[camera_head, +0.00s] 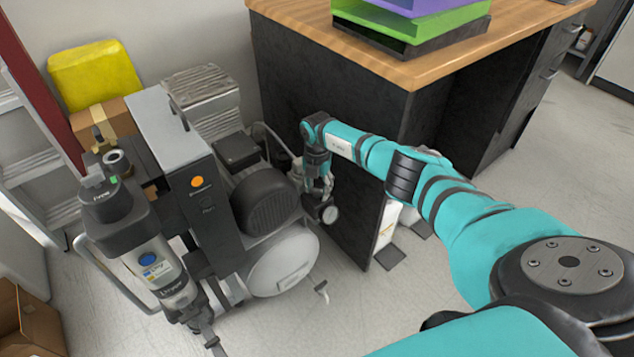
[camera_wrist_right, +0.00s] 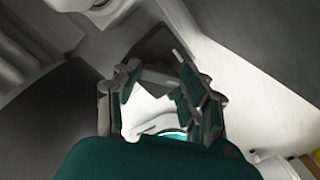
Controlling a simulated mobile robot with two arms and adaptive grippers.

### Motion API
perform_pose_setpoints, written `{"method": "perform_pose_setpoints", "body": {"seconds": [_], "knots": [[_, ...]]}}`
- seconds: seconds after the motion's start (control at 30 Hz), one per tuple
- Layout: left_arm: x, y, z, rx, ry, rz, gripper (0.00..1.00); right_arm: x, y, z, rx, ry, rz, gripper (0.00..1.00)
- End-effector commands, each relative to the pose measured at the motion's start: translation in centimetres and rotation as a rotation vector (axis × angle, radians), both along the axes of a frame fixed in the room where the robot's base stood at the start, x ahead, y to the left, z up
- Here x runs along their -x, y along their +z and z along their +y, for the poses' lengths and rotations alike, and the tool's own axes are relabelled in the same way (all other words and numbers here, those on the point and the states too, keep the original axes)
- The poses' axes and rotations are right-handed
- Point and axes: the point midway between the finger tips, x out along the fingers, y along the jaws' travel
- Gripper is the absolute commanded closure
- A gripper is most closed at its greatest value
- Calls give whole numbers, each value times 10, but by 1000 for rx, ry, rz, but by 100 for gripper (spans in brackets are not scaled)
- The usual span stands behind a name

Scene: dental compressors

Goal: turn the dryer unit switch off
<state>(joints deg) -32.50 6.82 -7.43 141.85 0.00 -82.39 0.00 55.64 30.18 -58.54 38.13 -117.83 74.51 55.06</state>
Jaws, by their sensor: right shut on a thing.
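The dryer unit (camera_head: 185,170) is a tall dark grey box with a light top, on the left in the head view. Its front has a round orange control (camera_head: 197,181) and a small dark element (camera_head: 207,207) below, too small to read as on or off. My right gripper (camera_head: 316,190) is well to the right of that panel, low beside the compressor and just above a round gauge (camera_head: 330,214). In the right wrist view my right gripper (camera_wrist_right: 157,80) has its fingers closed around a grey metal part, which they largely hide.
The compressor tank (camera_head: 283,262) and dark motor (camera_head: 268,200) stand between the dryer unit and my right gripper. A wood-topped desk (camera_head: 410,72) with a dark side panel is close behind the arm. The floor (camera_head: 350,305) in front is mostly clear.

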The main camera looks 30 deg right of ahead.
Motion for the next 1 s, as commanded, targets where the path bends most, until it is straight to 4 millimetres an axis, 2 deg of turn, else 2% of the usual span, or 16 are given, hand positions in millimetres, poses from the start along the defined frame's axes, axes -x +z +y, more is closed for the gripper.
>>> {"method": "perform_pose_setpoints", "body": {"seconds": [0.03,0.1,0.47,0.7,1.0], "knots": [[17,0,5,-16,7,77,60,0,4,0,1,-45,2,90],[36,-2,10,-33,14,164,60,0,4,0,1,-112,0,90],[32,16,9,-30,12,149,60,0,2,0,1,-412,-1,90],[24,-11,7,-30,10,163,60,0,1,0,1,-539,-1,90],[20,-23,7,-30,9,166,60,0,0,0,0,-604,0,90]]}}
